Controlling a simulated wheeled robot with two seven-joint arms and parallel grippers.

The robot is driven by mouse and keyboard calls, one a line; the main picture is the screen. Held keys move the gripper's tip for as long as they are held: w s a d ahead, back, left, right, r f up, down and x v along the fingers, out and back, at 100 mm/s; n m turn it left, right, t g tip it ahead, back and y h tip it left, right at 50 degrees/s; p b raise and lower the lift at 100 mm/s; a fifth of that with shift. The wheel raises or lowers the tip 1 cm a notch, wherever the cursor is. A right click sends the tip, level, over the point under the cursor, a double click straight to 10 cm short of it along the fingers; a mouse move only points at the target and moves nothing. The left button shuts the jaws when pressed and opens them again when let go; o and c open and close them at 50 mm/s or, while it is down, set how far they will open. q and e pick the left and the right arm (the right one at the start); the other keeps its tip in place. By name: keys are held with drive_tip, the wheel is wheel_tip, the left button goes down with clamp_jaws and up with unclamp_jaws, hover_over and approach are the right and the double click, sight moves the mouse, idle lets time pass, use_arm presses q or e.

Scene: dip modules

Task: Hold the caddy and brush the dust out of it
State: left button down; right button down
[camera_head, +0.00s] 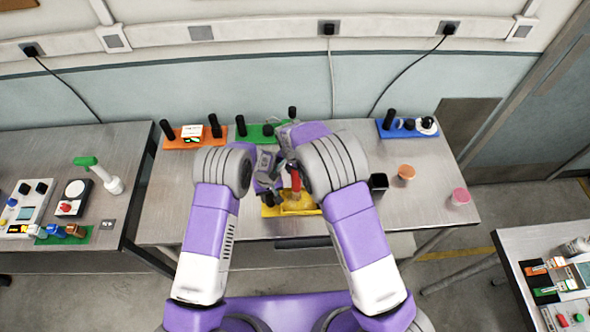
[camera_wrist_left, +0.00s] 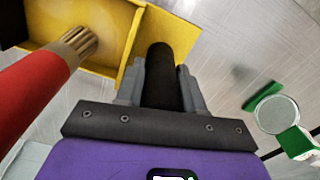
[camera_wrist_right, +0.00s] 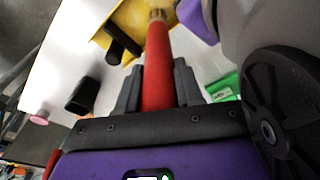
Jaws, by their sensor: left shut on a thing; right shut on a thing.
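The yellow caddy (camera_head: 305,210) is at the front middle of the bench and also shows in the left wrist view (camera_wrist_left: 118,28). My left gripper (camera_wrist_left: 162,82) is shut on a black upright handle (camera_wrist_left: 160,62) at the caddy's edge. My right gripper (camera_wrist_right: 158,88) is shut on the red handle of the brush (camera_wrist_right: 157,62). The brush's tan bristles (camera_wrist_left: 76,44) point into the caddy. I cannot tell whether they touch its floor. A black post (camera_wrist_right: 122,42) shows at the caddy in the right wrist view. I cannot make out dust.
Orange (camera_head: 186,143), green (camera_head: 256,134) and blue (camera_head: 402,133) trays line the back of the bench.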

drive_tip(key=shift+s+d, duration=0.85)
drive_tip(key=shift+d, duration=1.9)
drive_tip(key=shift+a+f, duration=0.15)
drive_tip(key=shift+a, duration=1.35)
drive_tip(key=shift+a+f, duration=0.15)
drive_tip(key=shift+a, duration=3.7)
drive_tip(key=shift+d+r, duration=0.55)
drive_tip(key=shift+d, duration=4.8)
drive_tip(key=shift+s+a+f, duration=0.15)
drive_tip(key=shift+s+a, duration=0.15)
drive_tip(key=shift+a, duration=0.4)
drive_tip(key=shift+s+a+f, duration=0.1)
drive_tip(key=shift+s+a, duration=0.2)
drive_tip(key=shift+a, duration=0.45)
drive_tip(key=shift+s+a+f, duration=0.15)
drive_tip(key=shift+s+a, duration=0.15)
drive_tip(key=shift+a, duration=0.4)
